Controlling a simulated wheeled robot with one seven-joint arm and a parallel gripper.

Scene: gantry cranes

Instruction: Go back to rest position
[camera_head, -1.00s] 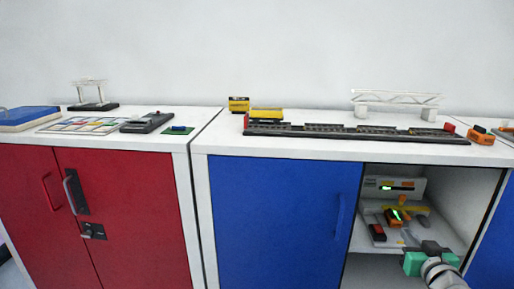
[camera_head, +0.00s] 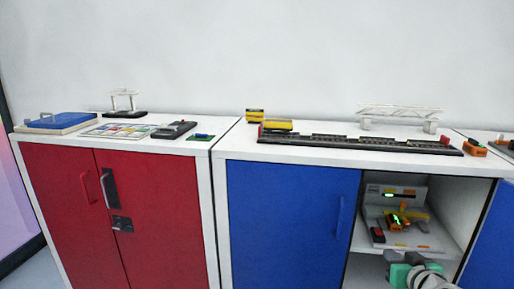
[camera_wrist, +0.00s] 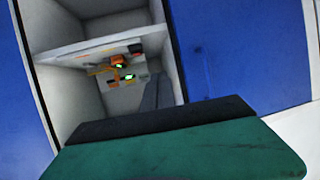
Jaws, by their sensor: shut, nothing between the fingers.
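My gripper (camera_head: 410,262) is low at the right of the head view, in front of the open compartment of the blue cabinet (camera_head: 290,215). Its green and dark fingers are shut and hold nothing. In the wrist view the green and black fingers (camera_wrist: 170,125) fill the bottom, with the cabinet opening beyond them. Inside, on the shelf (camera_head: 425,246), an orange device with a green light (camera_head: 397,221) stands by a light-grey panel. The same orange device shows in the wrist view (camera_wrist: 118,62).
The white cabinet top carries a long dark rail track (camera_head: 350,143), yellow blocks (camera_head: 277,125), a white gantry bridge (camera_head: 400,115) and an orange block (camera_head: 475,147). A red cabinet (camera_head: 150,215) stands at left with a blue case (camera_head: 58,122) on top. A blue door (camera_head: 490,240) stands right of the opening.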

